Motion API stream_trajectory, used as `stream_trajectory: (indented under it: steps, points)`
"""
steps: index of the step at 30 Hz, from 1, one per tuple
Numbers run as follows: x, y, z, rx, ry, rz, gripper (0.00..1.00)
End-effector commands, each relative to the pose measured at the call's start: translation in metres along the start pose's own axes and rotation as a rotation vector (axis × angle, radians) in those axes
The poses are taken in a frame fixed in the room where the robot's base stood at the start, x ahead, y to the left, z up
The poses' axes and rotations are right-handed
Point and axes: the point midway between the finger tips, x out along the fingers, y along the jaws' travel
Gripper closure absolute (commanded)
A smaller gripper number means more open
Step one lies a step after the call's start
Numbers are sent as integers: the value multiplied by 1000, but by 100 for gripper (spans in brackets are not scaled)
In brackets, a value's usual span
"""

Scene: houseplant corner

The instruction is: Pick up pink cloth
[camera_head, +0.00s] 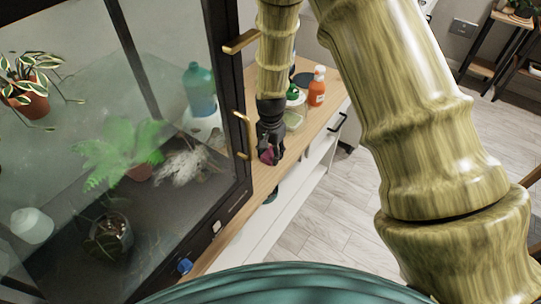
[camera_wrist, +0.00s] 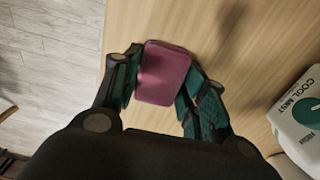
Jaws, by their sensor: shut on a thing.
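The pink cloth (camera_wrist: 163,73) is a small folded pad in the wrist view, sitting between the two fingers of my gripper (camera_wrist: 160,92). Both fingers touch its sides, and my gripper is shut on it. In the head view, my gripper (camera_head: 270,148) points down over the wooden top, and a bit of the pink cloth (camera_head: 268,155) shows at its fingers. The cloth is at or close above the wood; I cannot tell whether it touches.
A glass plant cabinet (camera_head: 246,180) with brass handles stands close on the left. An orange bottle (camera_head: 317,87) and a green-topped item (camera_head: 292,92) stand farther back on the wooden top (camera_head: 318,109). A white "Cool Mist" box (camera_wrist: 300,112) is at right in the wrist view.

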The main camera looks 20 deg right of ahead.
Motion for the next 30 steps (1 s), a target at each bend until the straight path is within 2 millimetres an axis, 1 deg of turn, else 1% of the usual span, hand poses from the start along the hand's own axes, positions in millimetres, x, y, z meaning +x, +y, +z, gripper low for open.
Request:
stream_trajectory:
  steps: [7, 11, 16, 24, 30]
  points:
    - [0, 0, 0, 0, 0, 0, 74]
    - [-5, 0, 0, 0, 0, 0, 74]
    - [-23, -1, -1, 1, 2, -2, 74]
    - [-63, -1, -1, 0, 2, -2, 74]
    - [-87, 0, -1, 0, 2, -1, 74]
